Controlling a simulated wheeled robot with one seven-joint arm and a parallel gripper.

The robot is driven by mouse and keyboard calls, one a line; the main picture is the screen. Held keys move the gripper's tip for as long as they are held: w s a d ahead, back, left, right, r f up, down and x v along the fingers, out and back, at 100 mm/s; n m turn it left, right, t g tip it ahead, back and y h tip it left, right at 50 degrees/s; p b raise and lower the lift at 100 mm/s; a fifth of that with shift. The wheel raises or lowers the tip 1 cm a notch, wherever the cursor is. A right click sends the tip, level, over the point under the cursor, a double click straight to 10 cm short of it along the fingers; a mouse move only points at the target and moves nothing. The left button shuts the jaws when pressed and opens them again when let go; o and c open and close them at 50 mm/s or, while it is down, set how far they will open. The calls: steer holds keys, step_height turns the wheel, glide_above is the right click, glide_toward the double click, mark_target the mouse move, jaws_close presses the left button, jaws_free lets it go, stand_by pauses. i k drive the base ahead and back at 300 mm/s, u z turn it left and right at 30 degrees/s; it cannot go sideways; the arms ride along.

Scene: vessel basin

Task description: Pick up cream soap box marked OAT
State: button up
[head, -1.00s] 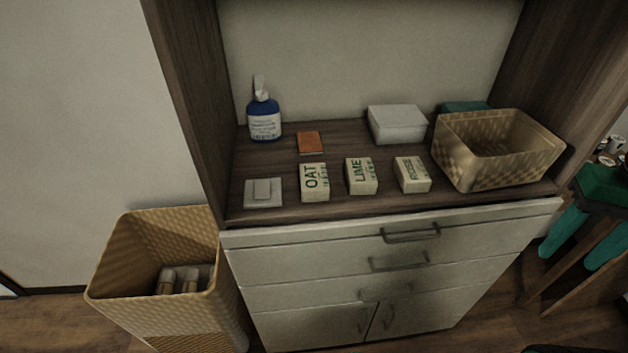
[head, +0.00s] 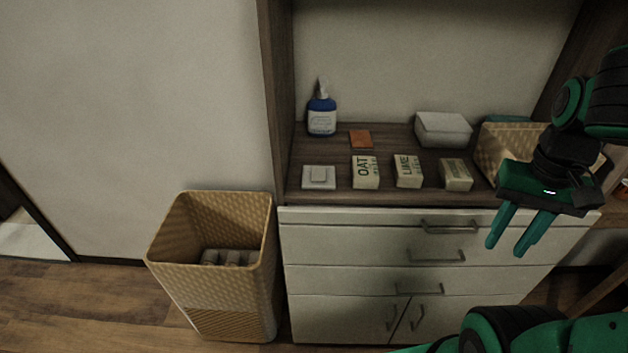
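The cream soap box marked OAT (head: 365,172) stands on the wooden counter, its dark lettering facing me. A similar box marked LIME (head: 408,171) is just to its right, and a third cream box (head: 455,175) is further right, its marking too blurred to read now. My gripper (head: 518,243) hangs at the right, in front of the drawers and below the counter. Its two green fingers are apart, with nothing between them. It is well to the right of the OAT box and touches none of the boxes.
A white dish (head: 319,177) lies left of the OAT box, an orange-brown block (head: 360,139) behind it. A blue pump bottle (head: 322,115), a white box (head: 443,129) and a wicker basket (head: 496,140), partly behind my arm, stand around. A tall wicker bin (head: 212,290) stands on the floor, left.

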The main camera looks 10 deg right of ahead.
mark_target(365, 174)
steer(key=u, duration=1)
steer(key=k, duration=1.6)
steer(key=z, duration=1.25)
steer(key=i, duration=1)
steer(key=u, duration=0.05)
